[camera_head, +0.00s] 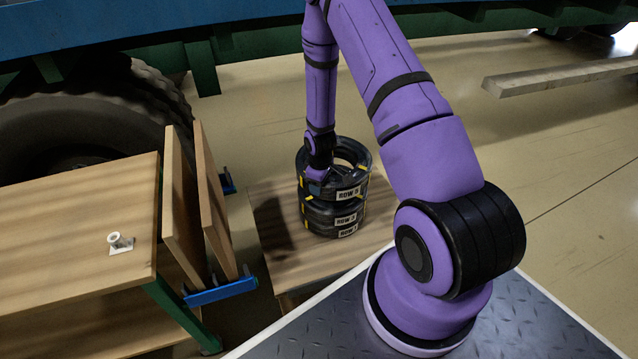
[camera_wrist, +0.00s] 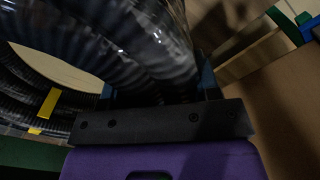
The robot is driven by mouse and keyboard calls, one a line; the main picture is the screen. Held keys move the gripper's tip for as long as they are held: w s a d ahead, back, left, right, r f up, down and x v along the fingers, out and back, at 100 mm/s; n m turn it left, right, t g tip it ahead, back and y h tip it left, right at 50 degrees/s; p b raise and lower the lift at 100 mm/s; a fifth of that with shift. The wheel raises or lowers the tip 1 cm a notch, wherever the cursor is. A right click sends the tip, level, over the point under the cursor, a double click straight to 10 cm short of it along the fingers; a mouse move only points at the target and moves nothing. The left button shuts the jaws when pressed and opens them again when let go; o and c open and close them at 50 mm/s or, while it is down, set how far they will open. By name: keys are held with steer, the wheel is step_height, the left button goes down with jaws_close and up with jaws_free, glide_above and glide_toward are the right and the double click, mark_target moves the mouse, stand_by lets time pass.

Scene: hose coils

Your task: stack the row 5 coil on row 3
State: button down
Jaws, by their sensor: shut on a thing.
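The row 5 coil (camera_head: 355,180), a black ribbed hose ring with a white label, is at the top of a stack in the head view. My gripper (camera_head: 317,174) is shut on the left side of its ring. In the wrist view, the row 5 coil (camera_wrist: 120,45) fills the space between my fingers (camera_wrist: 157,92). The row 3 coil (camera_head: 325,214) is directly below it, and the row 1 coil (camera_head: 325,230) is at the bottom. I cannot tell whether the row 5 coil touches row 3. Lower coils with yellow ties (camera_wrist: 48,103) show at left in the wrist view.
The stack stands on a low wooden platform (camera_head: 275,235). A wooden cart (camera_head: 60,230) with upright boards (camera_head: 213,200) is to its left, holding a small white fitting (camera_head: 119,242). A large tyre (camera_head: 90,110) is behind the cart. The floor at right is mostly clear, with a beam (camera_head: 560,76).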

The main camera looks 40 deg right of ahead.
steer(key=shift+d, duration=0.1)
steer(key=shift+f, duration=2.3)
steer(key=shift+f, duration=0.65)
stand_by(0.8)
steer(key=shift+c, duration=1.3)
jaws_free()
steer(key=shift+r, duration=0.1)
steer(key=shift+s+r, duration=0.15)
steer(key=shift+r, duration=3.25)
